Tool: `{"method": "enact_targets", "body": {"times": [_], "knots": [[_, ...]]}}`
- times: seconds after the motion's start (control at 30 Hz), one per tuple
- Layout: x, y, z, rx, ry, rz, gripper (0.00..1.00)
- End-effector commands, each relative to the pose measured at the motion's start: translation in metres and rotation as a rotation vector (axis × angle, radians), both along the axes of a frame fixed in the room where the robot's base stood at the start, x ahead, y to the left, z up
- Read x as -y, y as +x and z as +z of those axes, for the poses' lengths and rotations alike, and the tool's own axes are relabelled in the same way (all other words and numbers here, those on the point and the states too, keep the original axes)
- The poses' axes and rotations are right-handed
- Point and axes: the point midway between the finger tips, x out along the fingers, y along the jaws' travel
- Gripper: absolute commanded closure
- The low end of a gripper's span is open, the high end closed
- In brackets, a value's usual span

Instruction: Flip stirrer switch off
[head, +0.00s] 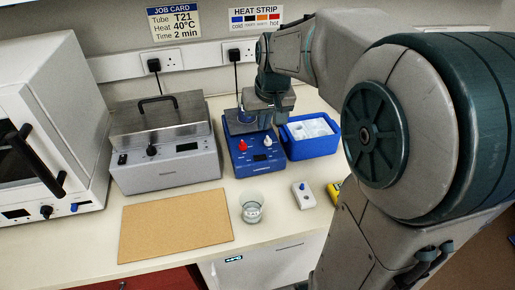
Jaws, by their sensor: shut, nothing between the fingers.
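The blue stirrer (258,166) stands on the bench in the middle of the head view. Its sloped front has a red knob (243,145), a pale knob (267,141) and small marks; I cannot tell which part is the switch or how it is set. My gripper (262,124) is shut and empty. It hangs over the back part of the stirrer, behind the knobs, and hides some of the stirrer's top. I cannot tell whether the fingertips touch it.
A blue ice tub (312,146) stands close right of the stirrer, and a grey water bath (168,167) close left. In front are a glass beaker (252,208), a small white device (303,195) and a tan mat (175,225). A white oven (48,120) stands far left.

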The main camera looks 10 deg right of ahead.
Motion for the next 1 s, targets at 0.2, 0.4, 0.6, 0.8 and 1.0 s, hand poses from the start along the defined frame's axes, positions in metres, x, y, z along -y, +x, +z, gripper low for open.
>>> {"method": "enact_targets", "body": {"times": [0.2, 0.4, 0.6, 0.8, 1.0], "knots": [[-0.002, 0.012, -0.045, -0.008, 0.001, 0.0, 1.0], [-0.004, 0.023, -0.082, -0.006, 0.001, 0.001, 1.0], [-0.007, 0.023, -0.109, -0.004, 0.001, -0.001, 1.0], [-0.008, 0.023, -0.118, 0.0, 0.0, 0.0, 1.0], [-0.008, 0.023, -0.119, 0.0, 0.0, 0.0, 1.0]]}}
